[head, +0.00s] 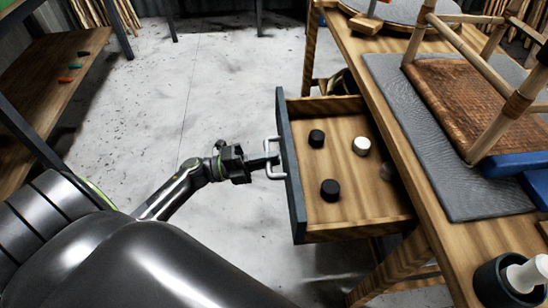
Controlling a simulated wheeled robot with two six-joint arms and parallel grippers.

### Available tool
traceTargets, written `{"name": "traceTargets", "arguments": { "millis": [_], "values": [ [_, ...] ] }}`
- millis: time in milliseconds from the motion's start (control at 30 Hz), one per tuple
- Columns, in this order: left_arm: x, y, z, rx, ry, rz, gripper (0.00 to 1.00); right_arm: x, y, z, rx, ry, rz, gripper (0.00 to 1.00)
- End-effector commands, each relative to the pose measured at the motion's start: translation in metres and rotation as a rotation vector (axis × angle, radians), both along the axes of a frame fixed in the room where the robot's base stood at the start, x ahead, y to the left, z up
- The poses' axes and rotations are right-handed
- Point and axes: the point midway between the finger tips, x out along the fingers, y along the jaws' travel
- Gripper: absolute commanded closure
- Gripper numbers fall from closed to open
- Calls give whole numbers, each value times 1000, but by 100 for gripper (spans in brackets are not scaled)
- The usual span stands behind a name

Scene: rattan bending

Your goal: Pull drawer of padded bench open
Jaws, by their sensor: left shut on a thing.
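The padded bench (452,258) is wooden with a grey pad (438,180) on top, at the right of the head view. Its drawer (340,222) stands pulled out toward the left, with a dark front panel (291,170). A light metal handle (272,174) is fixed to that panel. My left gripper (266,162) is at the handle and shut on it; the fingertips are partly hidden there. Two black round pieces (330,190) and a white one (361,146) are in the drawer. My right gripper is not in view.
A wooden chair frame with a woven seat (470,95) lies on the bench pad. A dark cup with a white item (505,282) stands at the bench's near corner. A wooden shelf (50,82) is at the far left. The concrete floor (205,85) between is clear.

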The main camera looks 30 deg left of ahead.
Motion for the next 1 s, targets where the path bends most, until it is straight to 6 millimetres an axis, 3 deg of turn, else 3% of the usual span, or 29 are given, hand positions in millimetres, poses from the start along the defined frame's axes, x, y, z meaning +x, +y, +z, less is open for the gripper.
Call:
{"name": "traceTargets", "arguments": {
  "millis": [300, 733, 767, 800, 900, 1000],
  "values": [
    [-13, 17, -1, 2, 2, 0, 100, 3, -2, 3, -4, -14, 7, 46],
    [-14, 19, -1, 2, 1, 0, 100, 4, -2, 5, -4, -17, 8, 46],
    [-14, 19, -1, 2, 1, 0, 83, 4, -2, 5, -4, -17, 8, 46],
    [-14, 19, -1, 2, 1, 0, 78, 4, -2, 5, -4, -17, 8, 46],
    [-14, 19, -1, 2, 1, 0, 68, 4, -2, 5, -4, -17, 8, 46],
    [-14, 19, -1, 1, 1, 0, 68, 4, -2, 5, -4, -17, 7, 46]
  ]
}}
